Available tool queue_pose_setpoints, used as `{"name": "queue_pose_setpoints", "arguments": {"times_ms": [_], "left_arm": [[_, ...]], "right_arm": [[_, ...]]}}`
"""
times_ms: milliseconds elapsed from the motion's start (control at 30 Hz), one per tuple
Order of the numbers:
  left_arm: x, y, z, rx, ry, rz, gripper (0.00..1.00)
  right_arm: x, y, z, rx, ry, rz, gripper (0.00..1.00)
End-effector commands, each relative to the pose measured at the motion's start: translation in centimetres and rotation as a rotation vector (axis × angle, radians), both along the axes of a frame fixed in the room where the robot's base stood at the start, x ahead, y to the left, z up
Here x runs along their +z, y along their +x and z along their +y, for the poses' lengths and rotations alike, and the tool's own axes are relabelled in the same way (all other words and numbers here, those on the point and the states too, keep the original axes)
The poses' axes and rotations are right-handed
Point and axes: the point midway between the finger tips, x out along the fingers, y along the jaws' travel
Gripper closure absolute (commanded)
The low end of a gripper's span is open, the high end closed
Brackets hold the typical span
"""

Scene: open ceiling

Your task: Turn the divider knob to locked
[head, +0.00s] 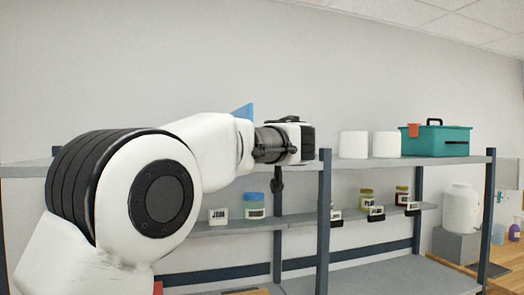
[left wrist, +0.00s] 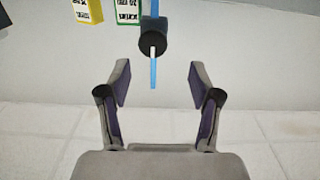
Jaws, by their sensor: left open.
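The divider shows in the left wrist view as a narrow blue strip (left wrist: 153,76), seen nearly edge-on. A round black knob (left wrist: 153,40) sits on it, with a white pointer mark upright in the picture, in line with the strip. My left gripper (left wrist: 158,78) is open and empty, its two fingers apart on either side of the strip, with the knob beyond the fingertips and not touched. In the head view a blue panel corner (head: 243,111) shows behind my left arm, which hides the rest and the knob. My right gripper is not in view.
A grey shelf unit (head: 440,160) carries two white rolls (head: 353,145) and a teal toolbox (head: 440,140) on top. A blue-lidded jar (head: 255,205) and other jars stand lower. Yellow (left wrist: 88,10) and green (left wrist: 127,12) boxes show near the knob. A white dispenser (head: 461,208) stands right.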

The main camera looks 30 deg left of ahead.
Motion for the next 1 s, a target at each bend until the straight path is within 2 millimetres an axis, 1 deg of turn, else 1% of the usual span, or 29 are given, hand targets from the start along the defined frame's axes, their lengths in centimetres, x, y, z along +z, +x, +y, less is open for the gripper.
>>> {"name": "queue_pose_setpoints", "arguments": {"times_ms": [33, 100, 200, 300, 433, 633, 667, 700, 767, 800, 1000], "left_arm": [[0.3, 0.6, 0.7, 0.000, -0.002, 0.004, 0.36], [0.5, 1.6, 1.7, 0.001, -0.003, 0.005, 0.36], [0.4, 2.9, 3.3, 0.001, -0.001, 0.006, 0.36], [0.3, 3.9, 4.4, 0.000, -0.002, 0.006, 0.36], [0.0, 4.5, 5.0, -0.001, -0.001, 0.005, 0.36], [-0.2, 4.5, 5.1, -0.001, 0.000, 0.006, 0.36], [-0.2, 4.5, 5.1, -0.001, 0.000, 0.006, 0.47], [-0.2, 4.5, 5.1, -0.001, 0.000, 0.006, 0.61], [-0.2, 4.5, 5.1, -0.001, 0.000, 0.006, 0.82], [-0.2, 4.5, 5.1, -0.001, 0.000, 0.006, 0.97], [-0.2, 4.5, 5.1, -0.001, 0.000, 0.006, 0.97]], "right_arm": [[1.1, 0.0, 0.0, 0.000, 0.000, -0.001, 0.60], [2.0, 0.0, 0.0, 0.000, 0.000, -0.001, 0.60], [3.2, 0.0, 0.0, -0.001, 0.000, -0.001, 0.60], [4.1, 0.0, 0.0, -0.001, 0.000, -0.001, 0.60], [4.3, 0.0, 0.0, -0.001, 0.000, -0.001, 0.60], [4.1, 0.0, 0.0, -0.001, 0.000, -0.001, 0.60], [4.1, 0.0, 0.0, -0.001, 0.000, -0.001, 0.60], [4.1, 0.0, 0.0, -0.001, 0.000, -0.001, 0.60], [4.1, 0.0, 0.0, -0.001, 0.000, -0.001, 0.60], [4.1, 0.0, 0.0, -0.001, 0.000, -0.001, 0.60], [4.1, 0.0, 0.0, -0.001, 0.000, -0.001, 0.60]]}}
